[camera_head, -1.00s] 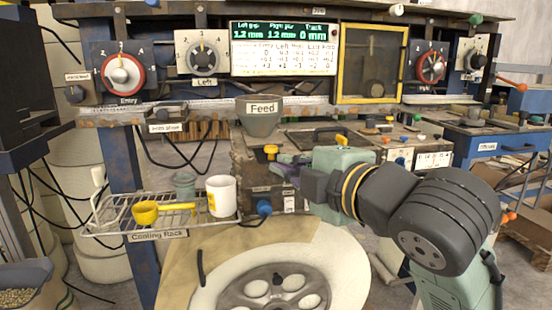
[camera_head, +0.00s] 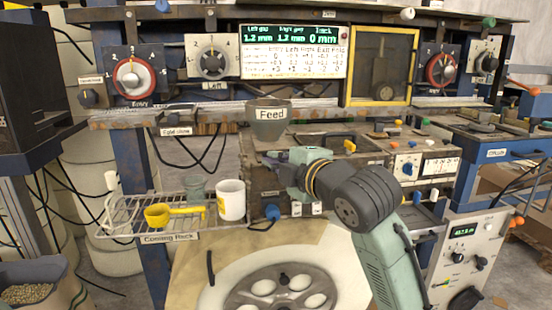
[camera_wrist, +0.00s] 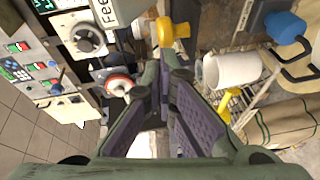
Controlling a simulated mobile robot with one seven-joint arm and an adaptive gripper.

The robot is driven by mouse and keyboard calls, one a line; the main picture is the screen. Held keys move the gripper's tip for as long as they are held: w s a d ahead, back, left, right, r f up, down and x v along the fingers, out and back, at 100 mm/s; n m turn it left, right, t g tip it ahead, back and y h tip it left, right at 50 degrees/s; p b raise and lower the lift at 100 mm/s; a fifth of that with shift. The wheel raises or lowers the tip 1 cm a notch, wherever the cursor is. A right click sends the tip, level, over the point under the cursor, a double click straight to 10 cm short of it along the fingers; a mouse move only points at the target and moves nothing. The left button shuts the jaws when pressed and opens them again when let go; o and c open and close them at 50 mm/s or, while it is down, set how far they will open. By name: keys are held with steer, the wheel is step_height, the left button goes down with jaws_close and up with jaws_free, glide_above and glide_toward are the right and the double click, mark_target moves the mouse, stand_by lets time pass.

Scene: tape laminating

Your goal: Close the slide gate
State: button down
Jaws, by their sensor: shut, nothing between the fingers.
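The grey feed hopper (camera_head: 269,128), labelled "Feed", stands above the middle of the machine bench. In the wrist view a yellow knob (camera_wrist: 172,33) sits beside the hopper, just beyond my fingertips; I take it to be the slide gate's handle. In the head view my gripper hides this knob, and the gate plate cannot be made out. My gripper (camera_head: 277,164) is just below the hopper, pointing left. In the wrist view its fingers (camera_wrist: 163,68) meet at the tips, empty. Whether they touch the knob cannot be told.
A wire cooling rack (camera_head: 125,217) left of my gripper holds a white mug (camera_head: 231,200), a yellow scoop (camera_head: 160,214) and a grey cup (camera_head: 195,186). A blue knob (camera_head: 272,212) is below my gripper. The display panel (camera_head: 290,50) is above.

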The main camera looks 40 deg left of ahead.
steer(key=w+a, duration=0.3)
steer(key=a, duration=0.1)
steer(key=shift+w+a, duration=0.15)
steer(key=shift+w, duration=0.2)
steer(key=shift+s, duration=0.15)
